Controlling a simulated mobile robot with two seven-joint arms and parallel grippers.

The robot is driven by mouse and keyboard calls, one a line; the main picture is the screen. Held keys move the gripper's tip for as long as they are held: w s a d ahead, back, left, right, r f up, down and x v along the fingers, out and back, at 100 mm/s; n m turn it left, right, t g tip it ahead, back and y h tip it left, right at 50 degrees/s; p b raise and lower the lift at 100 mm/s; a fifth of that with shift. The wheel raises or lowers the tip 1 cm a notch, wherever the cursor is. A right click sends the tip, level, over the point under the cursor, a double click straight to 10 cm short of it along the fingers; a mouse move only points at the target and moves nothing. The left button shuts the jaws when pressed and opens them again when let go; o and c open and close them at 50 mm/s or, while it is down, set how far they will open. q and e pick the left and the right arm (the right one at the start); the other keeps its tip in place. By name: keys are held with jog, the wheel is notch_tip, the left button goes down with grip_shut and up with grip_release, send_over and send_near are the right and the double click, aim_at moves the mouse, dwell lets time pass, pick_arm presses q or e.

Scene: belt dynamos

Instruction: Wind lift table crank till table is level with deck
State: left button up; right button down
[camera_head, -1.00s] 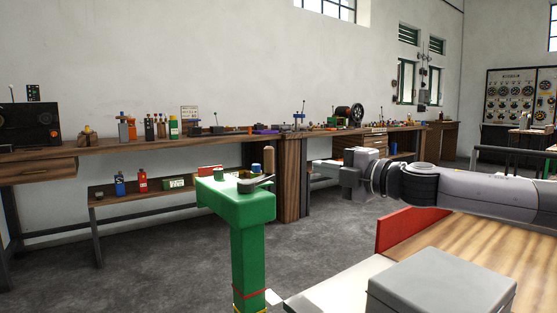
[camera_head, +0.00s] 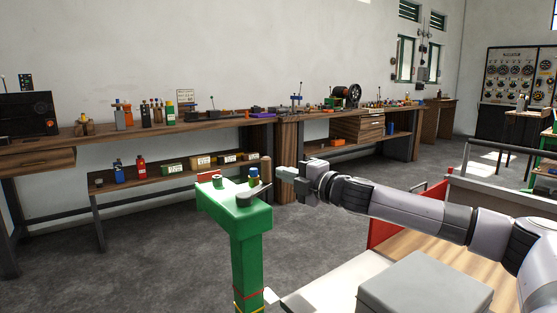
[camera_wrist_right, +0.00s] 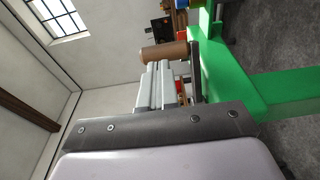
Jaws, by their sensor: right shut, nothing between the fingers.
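The green crank post (camera_head: 247,255) stands left of centre in the head view, with a grey hub (camera_head: 246,198) and crank arm on top. The brown upright crank handle (camera_head: 266,168) is at the arm's outer end. My right gripper (camera_head: 281,173) is just right of the handle, shut and empty. In the right wrist view the handle (camera_wrist_right: 165,52) lies across the picture just beyond my right fingertips (camera_wrist_right: 157,68); I cannot tell whether they touch. I cannot tell surely which surface is the lift table; a pale slab (camera_head: 325,288) and wooden deck (camera_head: 405,250) show. My left gripper is not in view.
A red panel (camera_head: 382,228) edges the wooden deck. A large grey box (camera_head: 425,285) stands in front. A long workbench (camera_head: 130,139) with small items runs along the wall. Open grey floor (camera_head: 160,255) lies left of the post.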

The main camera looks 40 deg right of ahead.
jog(key=shift+w+a+p, duration=0.1)
jog(key=shift+w+p, duration=0.55)
jog(key=shift+w, duration=0.7)
